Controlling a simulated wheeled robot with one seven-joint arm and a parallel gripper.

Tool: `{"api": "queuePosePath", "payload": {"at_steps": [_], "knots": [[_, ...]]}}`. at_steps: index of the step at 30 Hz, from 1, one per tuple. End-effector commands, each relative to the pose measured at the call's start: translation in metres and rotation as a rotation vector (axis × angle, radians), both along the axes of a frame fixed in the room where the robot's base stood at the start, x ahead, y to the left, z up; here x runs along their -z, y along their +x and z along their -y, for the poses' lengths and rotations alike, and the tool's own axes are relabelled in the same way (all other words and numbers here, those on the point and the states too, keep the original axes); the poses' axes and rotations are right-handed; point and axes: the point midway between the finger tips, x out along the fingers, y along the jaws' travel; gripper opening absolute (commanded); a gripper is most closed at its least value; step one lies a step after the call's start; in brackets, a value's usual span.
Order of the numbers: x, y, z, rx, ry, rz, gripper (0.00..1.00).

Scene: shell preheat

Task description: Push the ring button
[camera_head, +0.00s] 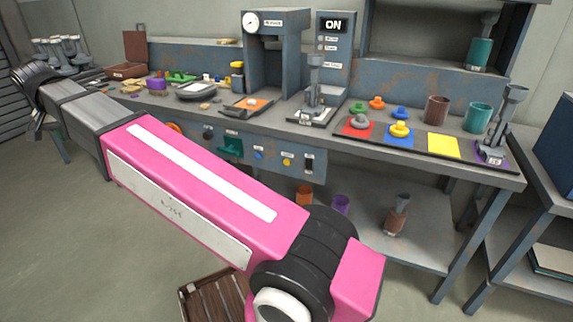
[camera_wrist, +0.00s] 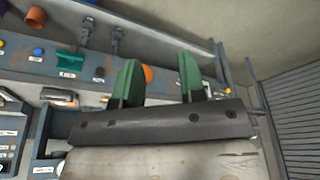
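No label that I can read says "ring". The row of controls on the bench's front panel holds a large orange round button (camera_head: 175,127), a dark knob (camera_head: 208,132), a green handle (camera_head: 231,147), a blue button (camera_head: 258,155) and a yellow button (camera_head: 287,162). In the wrist view the orange button (camera_wrist: 147,74) shows between my fingers, partly behind the left one. My gripper (camera_wrist: 159,78) has two green fingers, spread apart with nothing between them. It faces the panel; I cannot tell the gap to the button. In the head view my arm reaches to the far left.
The bench top (camera_head: 335,135) carries several parts, a press-like machine (camera_head: 273,60) and an "ON" display (camera_head: 334,25). A lower shelf (camera_head: 415,240) holds cups. A wooden crate (camera_head: 215,300) stands on the floor. The wrist view shows a slatted shutter (camera_wrist: 298,120) at right.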

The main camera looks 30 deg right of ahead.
Motion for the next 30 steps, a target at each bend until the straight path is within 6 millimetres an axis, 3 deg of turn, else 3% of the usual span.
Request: {"api": "queuePosePath", "payload": {"at_steps": [1, 3, 30], "knots": [[0.0, 0.0, 0.0, 0.0, 0.0, 0.0, 0.21], [0.0, 0.0, 0.0, 0.0, 0.0, 0.0, 0.0], [0.0, 0.0, 0.0, 0.0, 0.0, 0.0, 0.0]]}}
